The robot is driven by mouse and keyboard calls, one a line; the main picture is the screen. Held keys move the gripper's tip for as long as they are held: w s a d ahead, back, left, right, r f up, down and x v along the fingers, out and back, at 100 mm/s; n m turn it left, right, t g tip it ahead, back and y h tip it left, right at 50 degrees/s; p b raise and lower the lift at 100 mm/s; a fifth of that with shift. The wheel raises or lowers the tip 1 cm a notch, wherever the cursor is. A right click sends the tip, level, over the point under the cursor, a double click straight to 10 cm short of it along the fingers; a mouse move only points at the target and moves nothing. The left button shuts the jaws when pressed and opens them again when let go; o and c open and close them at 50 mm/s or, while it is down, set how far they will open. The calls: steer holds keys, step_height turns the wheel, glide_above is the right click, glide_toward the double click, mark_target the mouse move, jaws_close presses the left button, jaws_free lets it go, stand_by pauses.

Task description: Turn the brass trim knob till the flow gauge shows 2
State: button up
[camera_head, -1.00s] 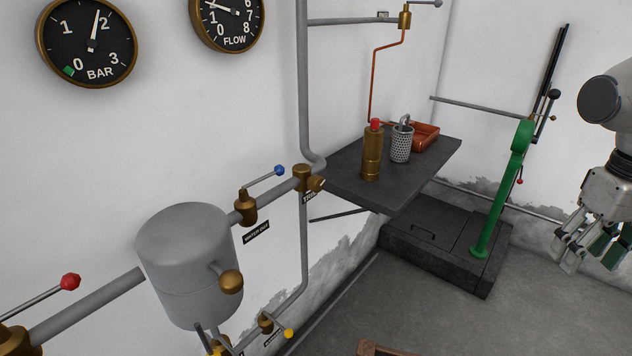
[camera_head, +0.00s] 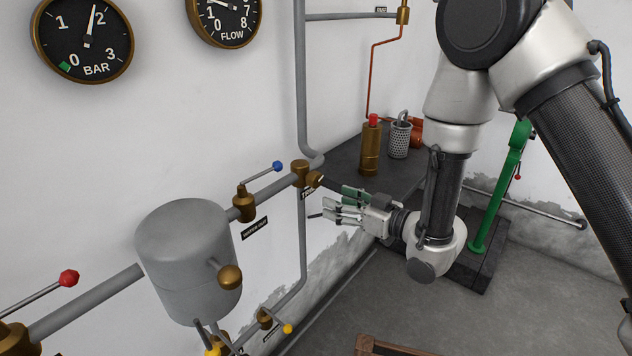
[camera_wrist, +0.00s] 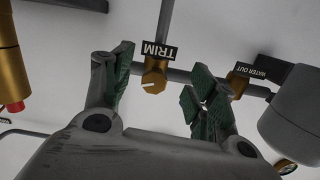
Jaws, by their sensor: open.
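The brass trim knob (camera_head: 316,180) sits on the brass fitting where the grey pipes meet, above the TRIM label. In the wrist view the knob (camera_wrist: 154,82) has a pale mark on its face and lies beyond and between my fingers, not touched as far as I can see. My gripper (camera_head: 338,204) is open and empty, just right of and below the knob in the head view, fingers pointing left. The flow gauge (camera_head: 222,22) is cut off at the top; its needle points left and slightly up, just past 1.
A blue-tipped lever (camera_head: 277,166) on the WATER OUT valve is left of the knob, beside the grey tank (camera_head: 187,262). A dark shelf (camera_head: 345,163) behind my gripper bears a brass cylinder (camera_head: 371,150) and a perforated cup (camera_head: 399,139). The BAR gauge (camera_head: 84,40) hangs upper left.

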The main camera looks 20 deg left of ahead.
mark_target(318, 182)
steer(key=shift+t+y, duration=0.4)
steer(key=shift+y, duration=0.2)
steer(key=w+a+r, duration=0.1)
steer(key=a, duration=0.1)
steer(key=w+a+r, duration=0.1)
steer(key=a, duration=0.2)
steer(key=w+a+r, duration=0.1)
steer(key=a, duration=0.1)
steer(key=shift+w+a, duration=0.1)
steer(key=shift+a, duration=0.1)
steer(key=c, duration=1)
steer(key=shift+c, duration=0.2)
